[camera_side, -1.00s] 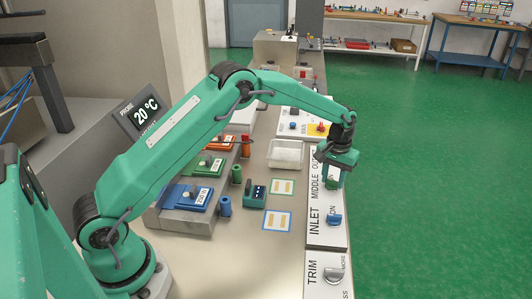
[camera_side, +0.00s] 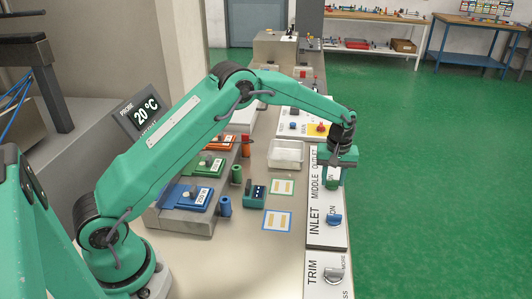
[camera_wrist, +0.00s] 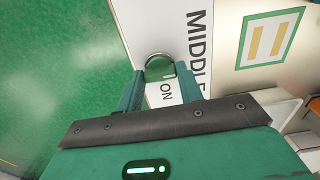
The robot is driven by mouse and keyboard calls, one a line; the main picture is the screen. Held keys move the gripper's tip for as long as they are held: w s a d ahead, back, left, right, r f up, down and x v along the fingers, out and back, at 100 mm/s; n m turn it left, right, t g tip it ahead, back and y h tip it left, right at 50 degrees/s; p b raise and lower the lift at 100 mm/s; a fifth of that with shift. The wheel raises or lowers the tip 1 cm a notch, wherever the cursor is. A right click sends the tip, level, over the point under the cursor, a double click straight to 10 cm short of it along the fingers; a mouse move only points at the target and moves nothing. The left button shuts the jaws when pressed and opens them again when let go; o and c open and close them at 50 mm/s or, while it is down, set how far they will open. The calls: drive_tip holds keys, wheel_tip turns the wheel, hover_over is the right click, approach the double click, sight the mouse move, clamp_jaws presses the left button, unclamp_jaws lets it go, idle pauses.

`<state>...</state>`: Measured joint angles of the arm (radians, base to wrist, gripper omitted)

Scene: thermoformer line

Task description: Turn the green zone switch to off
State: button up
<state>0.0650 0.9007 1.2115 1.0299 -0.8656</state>
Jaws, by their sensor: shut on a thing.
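The green zone switch is a round green knob (camera_side: 332,184) on the white panel, in the row marked MIDDLE. In the wrist view the green knob (camera_wrist: 160,69) shows between the tips of my two fingers, with the word ON printed beside it. My gripper (camera_side: 333,174) points down over the panel and is shut on the knob. In the wrist view the fingers of my gripper (camera_wrist: 160,76) stand on either side of it. The fingers partly hide the knob, and I cannot tell exactly which way it points.
A blue INLET knob (camera_side: 334,220) is nearer on the same panel, and a grey TRIM knob (camera_side: 334,275) is below it. A white tray (camera_side: 287,150) lies to the left. Blue (camera_side: 190,196) and green (camera_side: 208,164) blocks stand further left.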

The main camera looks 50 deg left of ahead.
sight(332, 181)
drive_tip(key=shift+r, duration=0.1)
drive_tip(key=o, duration=1)
drive_tip(key=shift+r, duration=3.85)
drive_tip(key=shift+r, duration=0.15)
